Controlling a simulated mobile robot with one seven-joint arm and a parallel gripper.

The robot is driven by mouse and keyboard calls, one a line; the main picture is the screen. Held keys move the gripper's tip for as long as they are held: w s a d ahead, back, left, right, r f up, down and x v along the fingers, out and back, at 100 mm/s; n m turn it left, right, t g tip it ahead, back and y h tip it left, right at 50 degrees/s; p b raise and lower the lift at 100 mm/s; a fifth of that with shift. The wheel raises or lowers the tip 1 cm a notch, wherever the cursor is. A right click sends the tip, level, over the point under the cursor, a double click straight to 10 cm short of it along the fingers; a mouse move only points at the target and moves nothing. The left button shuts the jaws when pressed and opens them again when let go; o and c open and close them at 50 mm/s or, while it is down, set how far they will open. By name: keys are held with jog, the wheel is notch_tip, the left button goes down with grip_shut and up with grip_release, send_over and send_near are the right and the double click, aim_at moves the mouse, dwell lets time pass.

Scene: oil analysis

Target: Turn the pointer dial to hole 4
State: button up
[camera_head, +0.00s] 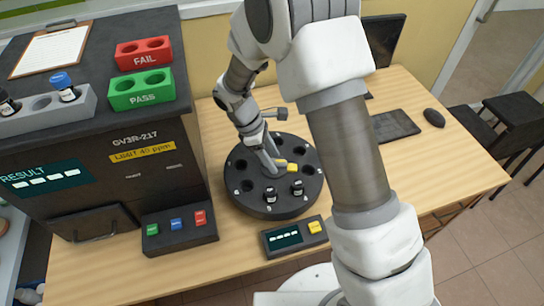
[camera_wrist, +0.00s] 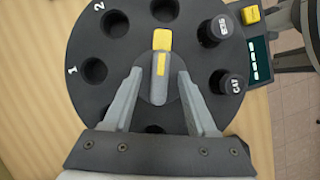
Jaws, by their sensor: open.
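The pointer dial is a round black carousel (camera_head: 240,208) with numbered holes around its rim; it also shows in the wrist view (camera_wrist: 82,48). Its grey pointer (camera_wrist: 157,88) has a yellow tip (camera_wrist: 162,40), pointing toward the top hole in the wrist view, clockwise after holes marked 1 and 2. The numeral 4 is not readable. My gripper (camera_wrist: 160,73) is open, one finger on each side of the pointer, with visible gaps. The yellow tip shows beside my gripper (camera_head: 270,164) in the head view (camera_head: 293,168).
Two dark-capped vials (camera_head: 270,194) (camera_head: 297,187) sit in carousel holes. A small display box with a yellow button (camera_head: 315,227) stands in front, and a three-button panel (camera_head: 178,230) stands left. The tall analyser (camera_head: 110,160) borders the left; my arm covers the carousel's right surroundings.

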grip_shut()
jog(key=shift+m, duration=0.3)
jog(key=m+g, duration=0.1)
jog(key=m, duration=0.1)
jog(key=m+p, duration=0.1)
jog(key=m, duration=0.1)
jog(key=shift+w+g+y, duration=0.15)
jog(key=shift+g+y, duration=0.25)
jog(key=shift+w+m+g+y, duration=0.1)
jog(key=shift+m+g+y, duration=0.45)
jog(key=shift+m, duration=1.55)
grip_release()
